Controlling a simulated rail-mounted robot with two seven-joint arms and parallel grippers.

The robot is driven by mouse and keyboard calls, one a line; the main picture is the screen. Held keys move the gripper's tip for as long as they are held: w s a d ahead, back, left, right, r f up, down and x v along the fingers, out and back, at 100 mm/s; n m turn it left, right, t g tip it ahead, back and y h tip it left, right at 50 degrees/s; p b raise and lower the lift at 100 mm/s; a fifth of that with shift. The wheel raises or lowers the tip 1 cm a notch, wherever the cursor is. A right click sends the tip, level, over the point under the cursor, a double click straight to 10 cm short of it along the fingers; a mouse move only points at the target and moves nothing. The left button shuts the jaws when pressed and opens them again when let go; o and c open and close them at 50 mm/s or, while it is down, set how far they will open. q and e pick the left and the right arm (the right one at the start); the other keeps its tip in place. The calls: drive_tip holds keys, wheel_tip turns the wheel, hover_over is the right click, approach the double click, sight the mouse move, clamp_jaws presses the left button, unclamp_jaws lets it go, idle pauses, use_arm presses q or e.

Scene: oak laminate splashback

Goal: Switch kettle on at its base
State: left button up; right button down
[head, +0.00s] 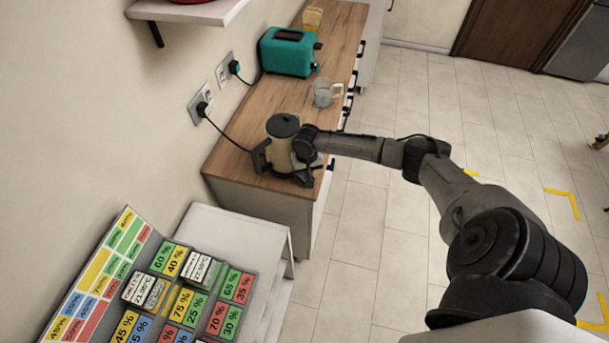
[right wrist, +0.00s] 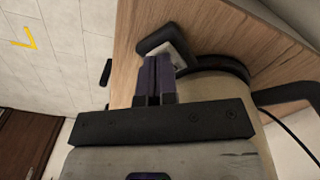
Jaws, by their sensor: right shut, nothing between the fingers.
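The beige kettle (head: 280,148) with a black lid stands upright at the near end of the wooden counter, its black handle on the left. In the right wrist view its body (right wrist: 208,88) rises from a black base (right wrist: 218,62). A pale tab with a black frame (right wrist: 168,40) sticks out from the base and looks like the switch. My right gripper (right wrist: 157,62) is shut and empty, with its fingertips over or against this tab; I cannot tell whether they touch. In the head view the right gripper (head: 304,172) is low beside the kettle. My left gripper is not in view.
A glass mug (head: 324,92) and a teal toaster (head: 287,52) stand farther back on the counter (head: 235,160). Black cords run to wall sockets (head: 201,103). A rack of coloured percentage cards (head: 175,300) is at the lower left.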

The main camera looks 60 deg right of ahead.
drive_tip(key=shift+f, duration=0.45)
drive_tip(key=shift+f, duration=0.3)
drive_tip(key=shift+r, duration=0.1)
idle(0.3)
drive_tip(key=shift+r+p, duration=0.65)
drive_tip(key=shift+p, duration=0.05)
wheel_tip(320, 180, up, 4)
drive_tip(key=p, duration=0.4)
drive_tip(key=shift+f, duration=0.2)
wheel_tip(320, 180, up, 2)
drive_tip(key=p, duration=0.3)
